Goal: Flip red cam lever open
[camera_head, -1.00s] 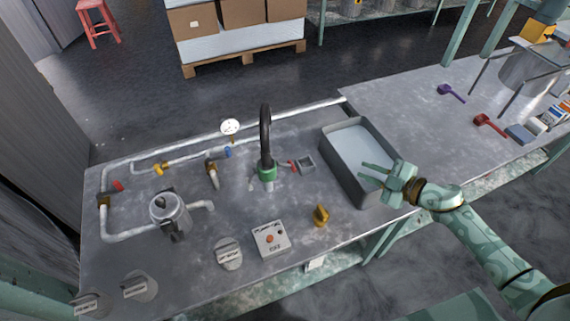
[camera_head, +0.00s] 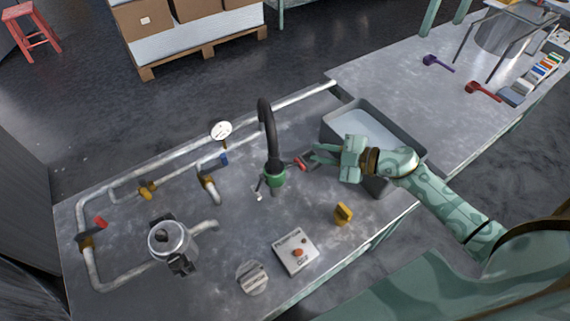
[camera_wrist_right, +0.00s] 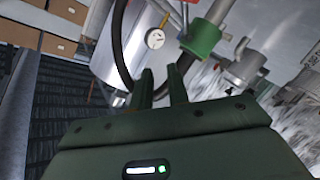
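A black hose (camera_head: 267,122) arches up from a green coupling collar (camera_head: 273,177) on the metal bench. A red lever (camera_head: 303,163) sticks out to the right of the collar. My right gripper (camera_head: 315,155) is just right of the red lever, fingers pointing left. Its fingers (camera_wrist_right: 160,85) are apart with nothing gripped between them. Whether they touch the lever I cannot tell. My left gripper is not in view.
A grey basin (camera_head: 335,128) lies under my right arm. A yellow knob (camera_head: 343,213), a control box (camera_head: 295,252) and a round dial (camera_head: 252,277) stand nearer.

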